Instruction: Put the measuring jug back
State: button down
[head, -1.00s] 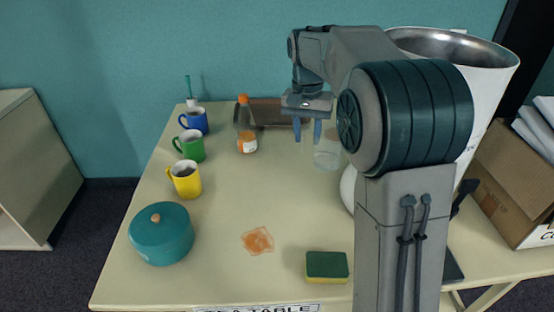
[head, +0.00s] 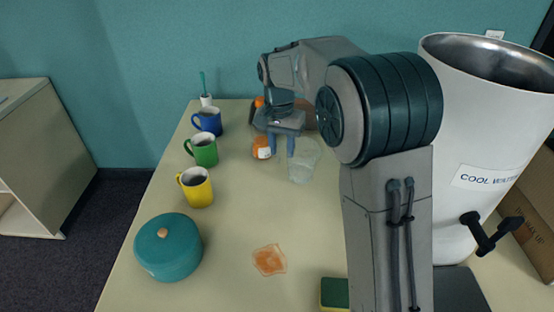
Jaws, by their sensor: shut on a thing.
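The measuring jug (head: 304,163) is clear and see-through, at the back middle of the table in the head view. It looks slightly tilted. My gripper (head: 279,152) points down at the jug's left side, its two fingers shut on the jug near its upper left edge. The exact grip point, perhaps a handle, is hard to make out. I cannot tell whether the jug's base touches the table. An orange-and-clear bottle (head: 260,150) with a white label stands just left of and behind my fingers, partly hidden.
Blue (head: 208,122), green (head: 202,151) and yellow (head: 196,188) mugs line the table's left side. A teal lidded pot (head: 168,250) stands at front left, an orange spill (head: 269,261) and sponge (head: 334,294) at front. A large cooler (head: 477,140) stands right. The table's middle is clear.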

aim_at(277, 162)
jog(key=shift+a+f, duration=0.4)
jog(key=shift+a, duration=0.25)
jog(key=shift+f, duration=2)
jog(key=shift+f, duration=0.1)
jog(key=c, duration=1)
grip_release()
jog(key=r, duration=1.2)
jog(key=shift+a+r, duration=0.1)
jog(key=shift+a, duration=0.15)
